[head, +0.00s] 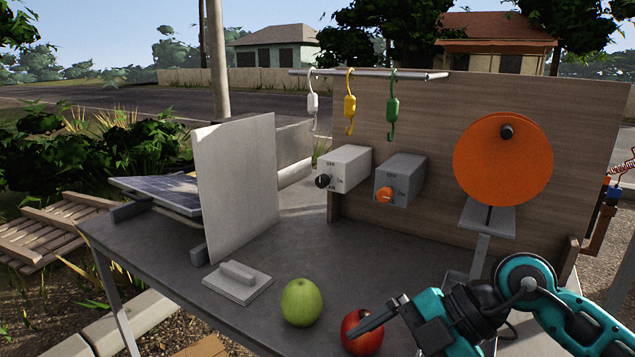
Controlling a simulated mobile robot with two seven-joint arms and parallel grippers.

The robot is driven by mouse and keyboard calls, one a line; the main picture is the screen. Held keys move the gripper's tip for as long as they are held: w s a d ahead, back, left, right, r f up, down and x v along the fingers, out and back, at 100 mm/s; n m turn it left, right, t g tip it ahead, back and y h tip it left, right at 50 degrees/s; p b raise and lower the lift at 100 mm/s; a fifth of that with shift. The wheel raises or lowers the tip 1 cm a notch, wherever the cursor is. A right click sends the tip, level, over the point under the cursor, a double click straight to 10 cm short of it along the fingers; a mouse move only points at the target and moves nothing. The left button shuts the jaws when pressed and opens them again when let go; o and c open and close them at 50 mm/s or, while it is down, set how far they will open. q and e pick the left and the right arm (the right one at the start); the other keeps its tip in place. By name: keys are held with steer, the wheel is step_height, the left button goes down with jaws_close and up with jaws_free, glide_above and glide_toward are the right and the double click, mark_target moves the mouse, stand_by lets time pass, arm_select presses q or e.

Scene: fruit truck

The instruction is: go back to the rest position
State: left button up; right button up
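My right gripper (352,333) reaches in from the lower right on a teal and black arm. Its dark fingers point left and overlap the red apple (366,340) in the picture. I cannot tell whether they touch the apple or how far apart they are. The red apple is near the table's front edge, partly hidden by the fingers. A green apple (301,303) sits just left of it on the grey table (335,250). My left gripper is not in view.
A grey lidded plate (237,283) and an upright panel (236,190) stand at left, beside a solar panel (160,190). Two switch boxes (345,165) and an orange disc (500,165) are near the wooden backboard (590,130). Hooks (350,105) hang from a rod. The table's middle is clear.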

steer(key=s+a+r+y, duration=0.2)
steer(key=a+r+y, duration=0.4)
steer(key=w+d+r+m+t+y, duration=0.35)
steer(key=r+m+t, duration=0.45)
steer(key=t, duration=0.5)
steer(key=w+d+f+m+t+h, duration=0.4)
steer(key=d+f+m+t+h, duration=0.5)
steer(key=m+h, duration=0.65)
steer(key=s+d+f+m+g+h, duration=0.1)
steer(key=s+d+f+g+h, duration=0.15)
steer(key=f+g, duration=0.3)
steer(key=s+d+f+m+g+h, duration=0.1)
steer(key=s+d+f+g+h, duration=0.1)
steer(key=s+d+f+g, duration=0.3)
steer(key=s+a+f+n+g+y, duration=0.1)
steer(key=s+a+f+n+g, duration=0.1)
steer(key=s+f+g, duration=0.9)
steer(key=w+a+f+t+y, duration=0.2)
steer(key=w+a+f+t, duration=0.1)
steer(key=f+t, duration=0.6)
steer(key=shift+w+t, duration=0.6)
steer(key=shift+t, duration=0.05)
